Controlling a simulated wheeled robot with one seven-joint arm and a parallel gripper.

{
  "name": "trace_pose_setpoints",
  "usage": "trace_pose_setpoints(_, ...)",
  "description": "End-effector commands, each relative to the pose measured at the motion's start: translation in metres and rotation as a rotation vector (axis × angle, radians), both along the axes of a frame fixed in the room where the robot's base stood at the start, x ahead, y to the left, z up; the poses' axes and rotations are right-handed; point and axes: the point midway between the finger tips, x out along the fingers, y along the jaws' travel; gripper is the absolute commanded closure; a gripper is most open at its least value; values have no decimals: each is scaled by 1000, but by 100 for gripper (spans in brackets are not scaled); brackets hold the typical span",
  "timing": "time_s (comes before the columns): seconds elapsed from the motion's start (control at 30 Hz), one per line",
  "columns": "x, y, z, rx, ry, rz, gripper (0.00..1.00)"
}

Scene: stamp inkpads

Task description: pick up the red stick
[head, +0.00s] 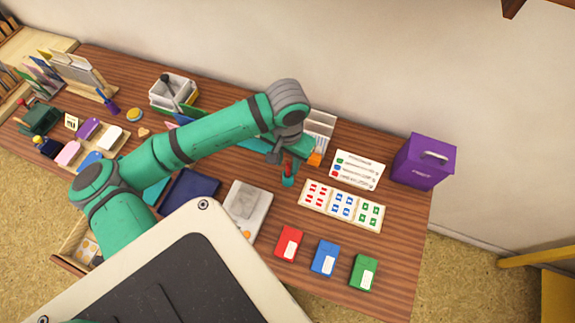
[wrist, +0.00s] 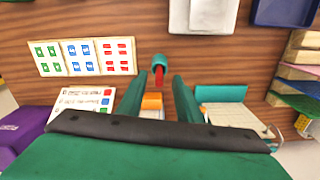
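The red stick (head: 288,167) stands in a small teal holder (head: 288,181) on the wooden desk, its lower end hidden. In the wrist view the red stick (wrist: 158,76) rises from the round teal holder (wrist: 159,60), in line with the gap between my fingers. My gripper (wrist: 158,84) is open, with one teal finger on each side of that gap. In the head view my gripper (head: 281,152) is just above and beside the stick, partly hidden by my wrist. I cannot tell whether the stick's tip is between the fingertips or just beyond them.
An orange block (wrist: 152,101) and a white tray (head: 319,128) are close behind the stick. A card of coloured stamps (head: 341,205), a white card (head: 357,170), a purple box (head: 423,162) and red (head: 289,243), blue (head: 325,258) and green (head: 363,272) pads lie to the right.

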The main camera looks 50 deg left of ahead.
Motion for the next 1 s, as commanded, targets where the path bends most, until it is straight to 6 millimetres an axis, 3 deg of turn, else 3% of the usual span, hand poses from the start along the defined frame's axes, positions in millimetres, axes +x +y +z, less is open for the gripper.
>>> trace_pose_setpoints(0.2,0,-1,-27,-2,2,-2,68)
trace_pose_setpoints(0.5,0,0,-32,0,0,-2,68)
trace_pose_setpoints(0.67,0,0,-31,0,0,0,100)
trace_pose_setpoints(1.0,-1,1,-30,0,0,2,100)
